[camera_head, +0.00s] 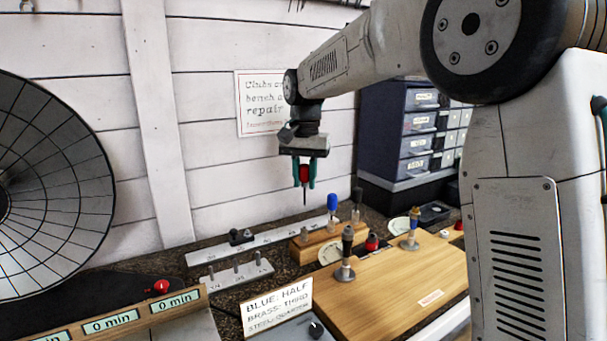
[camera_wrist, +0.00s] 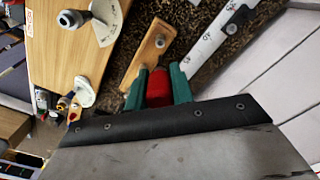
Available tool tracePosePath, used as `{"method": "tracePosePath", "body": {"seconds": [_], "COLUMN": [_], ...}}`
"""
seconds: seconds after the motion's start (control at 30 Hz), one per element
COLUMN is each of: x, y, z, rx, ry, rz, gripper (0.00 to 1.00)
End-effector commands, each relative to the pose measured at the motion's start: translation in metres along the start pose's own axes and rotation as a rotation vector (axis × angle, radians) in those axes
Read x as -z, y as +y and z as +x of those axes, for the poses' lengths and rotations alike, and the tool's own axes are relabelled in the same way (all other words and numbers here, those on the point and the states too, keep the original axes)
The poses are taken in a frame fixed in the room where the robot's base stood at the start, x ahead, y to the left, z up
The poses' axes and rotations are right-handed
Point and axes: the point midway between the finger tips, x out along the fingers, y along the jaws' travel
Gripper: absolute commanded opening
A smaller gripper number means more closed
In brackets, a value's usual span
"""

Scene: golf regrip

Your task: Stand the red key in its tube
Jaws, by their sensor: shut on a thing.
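My gripper (camera_head: 304,183) is raised above the bench at mid-picture, its green fingers shut on the red key (camera_head: 304,173). The key's red handle is between the fingers and its thin dark shaft points straight down, clear of the bench. In the wrist view the red handle (camera_wrist: 158,88) shows between the fingers and hides its own shaft. Below and a little to the right of the key is a wooden block (camera_head: 322,240). A small grey tube (camera_head: 304,234) stands at its left end. A blue-handled key (camera_head: 332,203) and a dark-handled one stand upright farther right.
A wooden board (camera_head: 400,285) with upright posts, pale dials and a small red object (camera_head: 371,242) lies in front of the block. A metal rail (camera_head: 240,247) and a pegged strip (camera_head: 236,273) lie to the left. Blue drawers (camera_head: 410,130) stand behind right.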

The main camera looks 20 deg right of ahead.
Motion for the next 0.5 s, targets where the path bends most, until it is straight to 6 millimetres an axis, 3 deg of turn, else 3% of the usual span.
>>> {"method": "tracePosePath", "body": {"seconds": [0.5], "x": [-0.002], "y": [-0.002], "z": [0.044], "rx": [-0.001], "ry": [-0.001], "rz": [-0.004], "gripper": [0.00]}}
